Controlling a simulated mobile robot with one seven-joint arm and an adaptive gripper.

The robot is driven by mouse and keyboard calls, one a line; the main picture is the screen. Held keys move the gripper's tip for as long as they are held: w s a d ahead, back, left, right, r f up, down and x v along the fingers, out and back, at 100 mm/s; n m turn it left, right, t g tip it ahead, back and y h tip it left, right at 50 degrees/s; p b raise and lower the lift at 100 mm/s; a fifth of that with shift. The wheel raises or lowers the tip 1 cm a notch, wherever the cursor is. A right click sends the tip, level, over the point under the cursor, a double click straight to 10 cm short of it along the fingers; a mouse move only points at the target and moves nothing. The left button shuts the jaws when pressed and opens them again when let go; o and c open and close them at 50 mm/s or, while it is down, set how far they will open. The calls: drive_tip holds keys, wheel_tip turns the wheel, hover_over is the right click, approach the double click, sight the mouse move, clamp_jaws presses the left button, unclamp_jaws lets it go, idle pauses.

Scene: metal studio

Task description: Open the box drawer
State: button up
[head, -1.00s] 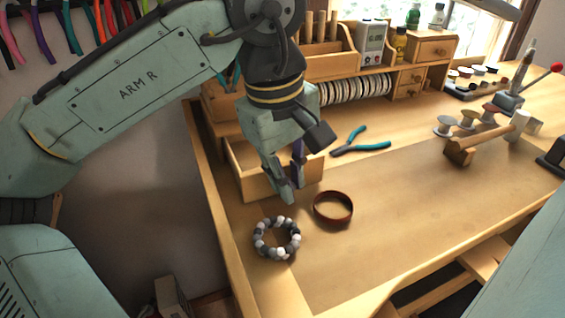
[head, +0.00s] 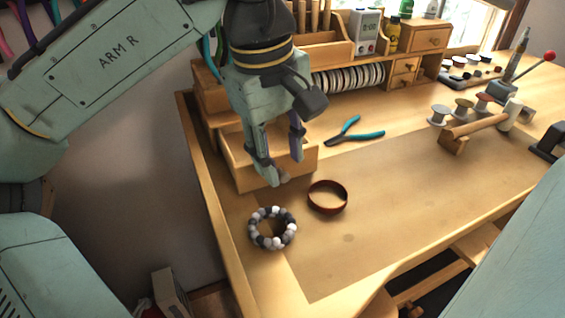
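The box drawer (head: 232,163) is a light wooden drawer at the left end of the workbench, under a wooden desk organizer. It stands pulled out, with its side wall and part of its inside showing. My gripper (head: 285,168) points down at the drawer's front panel. Its two fingers are apart, one low in front of the panel and one further right near its top edge. The fingers hide the middle of the panel, including any handle. I cannot tell whether they touch it.
A bead bracelet (head: 272,228) and a brown ring (head: 327,197) lie on the bench (head: 400,200) close in front of the drawer. Teal-handled pliers (head: 355,133) lie to the right. Spools (head: 463,107) and a wooden stand (head: 453,143) are further right. The front middle is clear.

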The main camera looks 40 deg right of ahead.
wheel_tip(320, 180, up, 9)
drive_tip(key=a, duration=0.1)
drive_tip(key=shift+a+r, duration=0.15)
drive_tip(key=shift+a, duration=0.05)
drive_tip(key=shift+s, duration=0.1)
idle(0.4)
